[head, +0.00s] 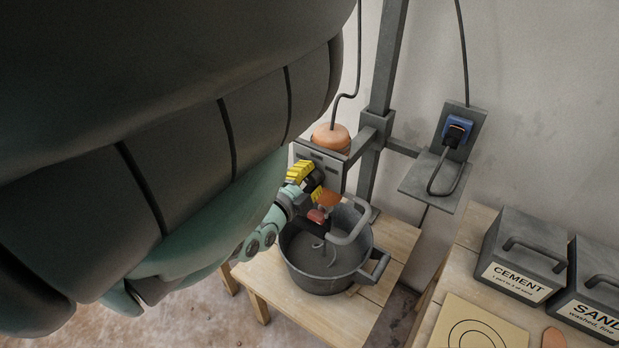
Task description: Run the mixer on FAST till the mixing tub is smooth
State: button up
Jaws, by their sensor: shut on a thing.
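The mixer (332,140) has an orange motor top and a grey front panel, and is clamped to a dark upright post. The mixing tub (318,279), a dark grey pot with side handles, stands below it on a wooden stand. Its visible contents are grey, with a curved metal piece in them; how smooth they are is too small to tell. My gripper (311,182), with yellow fingers, is at the panel, shut on a dark control knob that it mostly hides. The FAST mark cannot be read.
A grey bracket (430,187) on the right holds a blue plug (457,131) with a black cable. Bins marked CEMENT (522,250) and SAND (597,290) stand on a wooden bench, beside a board with drawn circles (475,325). My arm covers the left side.

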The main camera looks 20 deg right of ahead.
aim_at(307, 180)
jog(key=shift+a+f, duration=0.1)
jog(key=shift+f, duration=0.05)
jog(key=o, duration=1.2)
jog(key=shift+v, duration=5.9)
